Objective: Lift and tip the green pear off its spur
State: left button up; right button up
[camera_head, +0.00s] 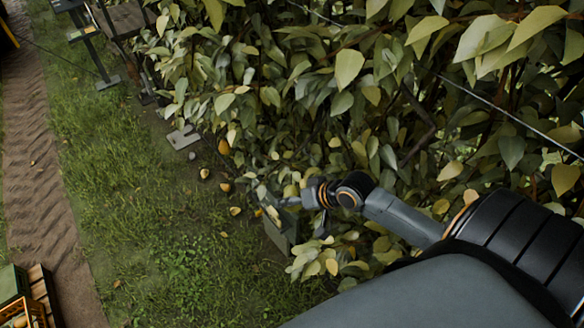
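I cannot make out a green pear among the leaves of the hedge-like pear foliage (330,110). A yellow-orange fruit (224,147) shows at the left edge of the foliage. My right arm comes in from the right and reaches left along the lower foliage. My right gripper (277,205) is small and partly mixed with leaves at the arm's far end, so its fingers and anything between them are unclear. My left gripper is not in view.
A grey-green box-like thing (280,232) stands just below my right gripper. Several yellowish fruits or leaves (204,173) lie on the grass. A crate with yellow fruit (35,300) is at lower left. A wire (500,112) crosses the foliage. Open grass lies left.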

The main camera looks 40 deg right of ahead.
jog(key=shift+s+a, duration=0.35)
jog(key=shift+s, duration=0.15)
jog(key=shift+s+a+f, duration=0.2)
jog(key=shift+s, duration=0.15)
jog(key=s+a+n+t+h+b, duration=0.2)
jog(key=s+a+n+t+b, duration=0.1)
jog(key=s+t+b, duration=0.4)
jog(key=shift+a+r+n+t+h+b, duration=0.2)
jog(key=shift+a+n+t+h+b, duration=0.1)
jog(key=shift+a+n+t+b, duration=0.25)
